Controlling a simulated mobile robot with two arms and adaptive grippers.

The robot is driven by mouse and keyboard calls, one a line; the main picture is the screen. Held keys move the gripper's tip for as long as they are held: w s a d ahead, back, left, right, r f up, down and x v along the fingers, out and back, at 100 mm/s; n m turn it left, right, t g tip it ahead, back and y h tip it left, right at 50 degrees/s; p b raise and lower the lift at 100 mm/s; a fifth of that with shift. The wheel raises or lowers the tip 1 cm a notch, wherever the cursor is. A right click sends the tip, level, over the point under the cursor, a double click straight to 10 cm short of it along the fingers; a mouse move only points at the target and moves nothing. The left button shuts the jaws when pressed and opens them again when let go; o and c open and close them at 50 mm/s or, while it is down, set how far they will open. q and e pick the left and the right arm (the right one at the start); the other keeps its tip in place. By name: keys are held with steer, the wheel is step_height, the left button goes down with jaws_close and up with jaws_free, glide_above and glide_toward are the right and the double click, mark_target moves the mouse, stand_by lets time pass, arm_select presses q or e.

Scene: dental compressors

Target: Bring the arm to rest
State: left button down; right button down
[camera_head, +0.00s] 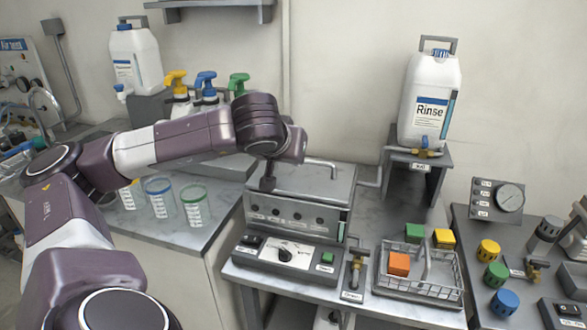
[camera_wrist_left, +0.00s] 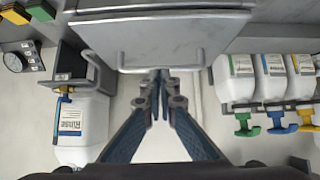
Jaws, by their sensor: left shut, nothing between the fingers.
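My left arm comes in from the left in the head view and reaches over the counter to above the steel box (camera_head: 300,190). Only a small dark part of my left gripper (camera_head: 267,183) shows there, below the wrist. In the left wrist view the gripper (camera_wrist_left: 160,76) is shut and empty, with its two blue-grey fingers together. The fingertips appear close to the steel box (camera_wrist_left: 170,45) and its handle. I cannot tell whether they touch. My right gripper is not in view.
A Rinse jug (camera_head: 429,100) stands on a raised stand. A control panel (camera_head: 285,254) lies before the box. Spray bottles (camera_head: 206,90) stand behind my arm, and cups (camera_head: 160,198) stand below it.

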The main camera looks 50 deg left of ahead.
arm_select(q)
steer(key=shift+s+d+f, duration=0.1)
steer(key=shift+s+d, duration=0.35)
steer(key=shift+s, duration=0.2)
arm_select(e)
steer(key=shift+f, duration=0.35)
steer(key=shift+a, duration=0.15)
